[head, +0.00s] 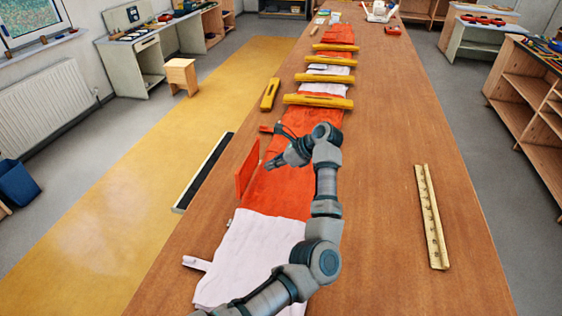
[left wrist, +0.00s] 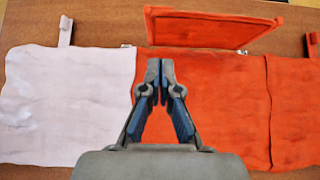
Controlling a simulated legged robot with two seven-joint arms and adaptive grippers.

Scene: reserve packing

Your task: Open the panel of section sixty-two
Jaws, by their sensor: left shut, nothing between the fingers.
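A long strip of orange (head: 285,185) and white (head: 250,250) cloth sections lies along the wooden table. An orange panel (head: 247,172) stands raised on edge at the left side of an orange section, swung away from it. In the left wrist view this panel (left wrist: 210,30) stands tilted up beyond the section's far edge, and the flat orange section (left wrist: 200,95) is uncovered. My left gripper (head: 270,165) is above that section, to the right of the panel and apart from it. Its fingertips (left wrist: 160,66) are together and empty. No section number is readable. My right gripper is not in view.
Several yellow bars (head: 318,101) lie across the strip farther up the table, and another (head: 269,94) lies to its left. A long slotted yellow strip (head: 431,215) lies on the right. The table (head: 385,150) between is bare.

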